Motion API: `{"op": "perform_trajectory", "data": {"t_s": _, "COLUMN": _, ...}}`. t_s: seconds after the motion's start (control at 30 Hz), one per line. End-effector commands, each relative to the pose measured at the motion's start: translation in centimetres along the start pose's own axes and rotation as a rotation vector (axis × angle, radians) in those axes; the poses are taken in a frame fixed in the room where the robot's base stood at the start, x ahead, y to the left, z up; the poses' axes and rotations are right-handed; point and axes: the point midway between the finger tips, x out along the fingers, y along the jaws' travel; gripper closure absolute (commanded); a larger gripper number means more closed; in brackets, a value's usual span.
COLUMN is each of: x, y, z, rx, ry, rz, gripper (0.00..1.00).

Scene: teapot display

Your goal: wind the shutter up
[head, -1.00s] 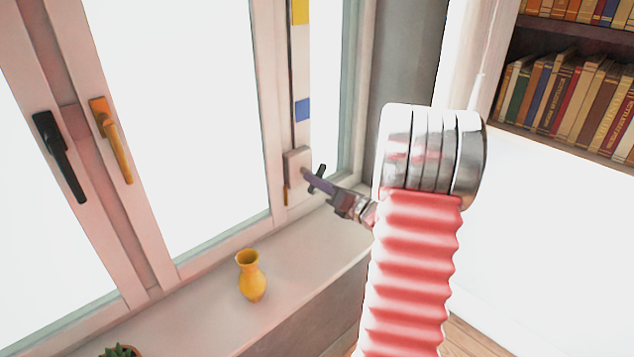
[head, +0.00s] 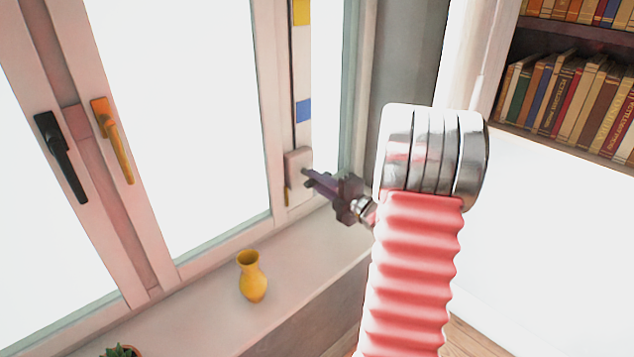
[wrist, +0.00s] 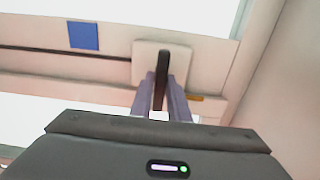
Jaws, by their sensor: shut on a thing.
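The pale winder box (head: 298,158) sits low on the right window frame, and it also shows in the wrist view (wrist: 146,60). My gripper (head: 308,174) reaches it from the right. In the wrist view its two purple fingers (wrist: 163,95) are shut on the dark crank handle (wrist: 162,68), one on each side. In the head view the handle is hard to tell from the fingers. A dark strap line with a blue mark (head: 303,110) and a yellow mark (head: 300,11) runs above the box. I cannot make out the shutter against the bright panes.
A yellow vase (head: 252,277) stands on the sill (head: 200,318), left of my gripper. A small potted plant (head: 121,351) is at the bottom left. Black (head: 60,157) and orange (head: 113,140) window handles are at the left. A bookshelf (head: 570,110) is at the right.

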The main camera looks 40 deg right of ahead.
Motion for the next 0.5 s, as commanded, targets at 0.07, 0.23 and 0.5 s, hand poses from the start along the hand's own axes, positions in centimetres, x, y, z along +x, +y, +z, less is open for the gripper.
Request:
{"op": "perform_trajectory", "data": {"t_s": 0.07, "x": -0.08, "y": -0.16, "z": 0.17, "rx": 0.075, "ry": -0.006, "rz": -0.004, "gripper": 1.00}}
{"op": "perform_trajectory", "data": {"t_s": 0.23, "x": -0.09, "y": -0.14, "z": 0.18, "rx": 0.236, "ry": -0.006, "rz": -0.004, "gripper": 1.00}}
{"op": "perform_trajectory", "data": {"t_s": 0.5, "x": -0.10, "y": -0.12, "z": 0.18, "rx": 0.461, "ry": -0.006, "rz": -0.005, "gripper": 1.00}}
